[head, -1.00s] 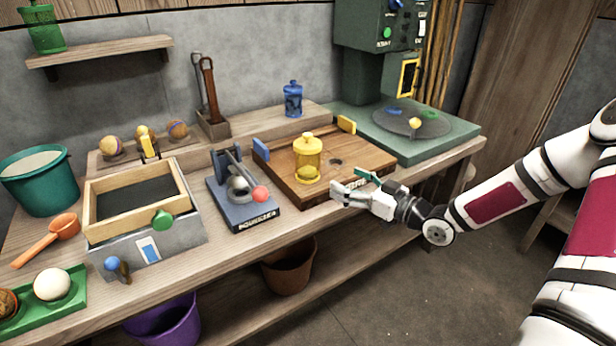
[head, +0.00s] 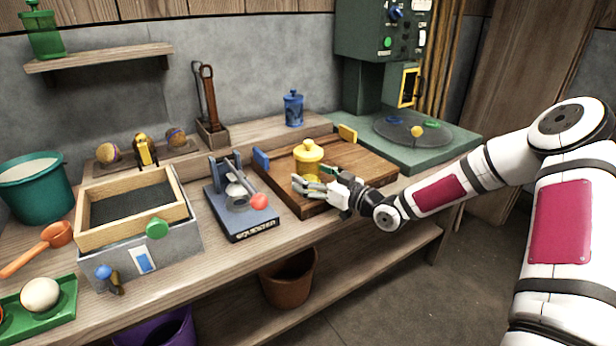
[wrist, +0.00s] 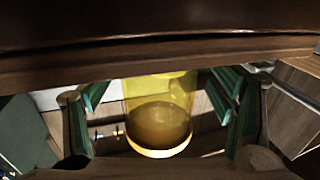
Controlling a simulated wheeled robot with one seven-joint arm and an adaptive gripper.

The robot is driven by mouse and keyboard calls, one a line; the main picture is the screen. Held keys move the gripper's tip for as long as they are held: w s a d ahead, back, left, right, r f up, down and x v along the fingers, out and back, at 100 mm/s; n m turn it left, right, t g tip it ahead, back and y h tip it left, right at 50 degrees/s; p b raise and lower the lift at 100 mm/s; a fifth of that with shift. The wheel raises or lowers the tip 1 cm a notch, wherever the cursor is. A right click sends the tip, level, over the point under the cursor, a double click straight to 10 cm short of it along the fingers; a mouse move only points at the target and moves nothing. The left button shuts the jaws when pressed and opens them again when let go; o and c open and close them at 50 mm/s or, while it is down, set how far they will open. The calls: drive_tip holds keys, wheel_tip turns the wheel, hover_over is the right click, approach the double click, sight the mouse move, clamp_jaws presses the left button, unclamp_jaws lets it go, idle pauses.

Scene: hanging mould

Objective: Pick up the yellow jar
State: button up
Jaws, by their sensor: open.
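The yellow jar (head: 309,156) stands upright on the wooden board (head: 372,165), with its lid and knob on top. My gripper (head: 318,182) is open at the front of the jar, and its white fingers hide the jar's lower part in the head view. In the wrist view the clear yellow jar (wrist: 158,112) lies between the green-padded fingers of my gripper (wrist: 162,112), with a gap on both sides. The jar's top is hidden there by a dark band across the picture.
A squeezer (head: 243,205) with a red-knobbed lever stands just left of the board. A blue block (head: 261,160) and a yellow block (head: 347,133) sit at the board's edges. A blue jar (head: 293,109) stands on the ledge behind. A green machine (head: 440,150) is at the right.

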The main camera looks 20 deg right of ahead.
sight(317, 166)
drive_tip(key=shift+w+a, duration=0.35)
drive_tip(key=shift+w, duration=0.3)
drive_tip(key=shift+r, duration=0.1)
drive_tip(key=c, duration=1.6)
drive_tip(key=shift+r, duration=0.6)
drive_tip(key=r, duration=0.1)
drive_tip(key=s+r+p, duration=0.1)
drive_tip(key=shift+r, duration=0.3)
drive_tip(key=s+d+r+p, duration=0.1)
drive_tip(key=s+d+p, duration=0.15)
drive_tip(key=s, duration=1.25)
drive_tip(key=s+r+p, duration=0.2)
drive_tip(key=p, duration=0.1)
drive_tip(key=s+d+r+p, duration=0.1)
drive_tip(key=r+p, duration=0.2)
drive_tip(key=s+r+p, duration=0.2)
drive_tip(key=r+p, duration=0.1)
drive_tip(key=shift+s+d+r+p, duration=0.1)
drive_tip(key=shift+s+d+p, duration=0.05)
drive_tip(key=shift+s+p, duration=0.2)
